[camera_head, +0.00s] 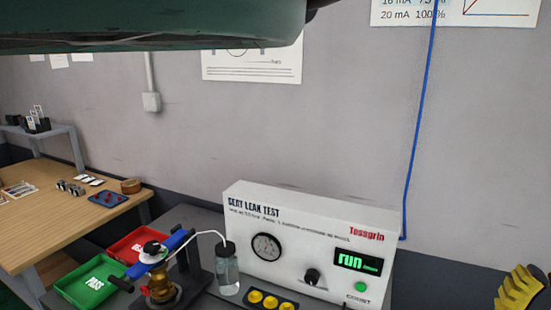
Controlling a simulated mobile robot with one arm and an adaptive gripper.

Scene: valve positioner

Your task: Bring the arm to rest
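My gripper is not in view. A large dark green shape, which looks like part of my own arm, fills the top left of the head view. A white seat leak test unit (310,243) stands on a dark bench, with a round gauge, a black knob and a green button. Its display (358,262) reads "run" in green. A brass valve (162,284) with a blue bar stands to its left. A thin white tube runs from the valve to a clear bottle (227,268) with a dark cap.
A green PASS tray (92,285) and a red tray (131,247) lie left of the valve. A black block with yellow pieces (270,300) sits before the unit. A yellow object (520,288) is at lower right. A wooden table (60,222) stands at left.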

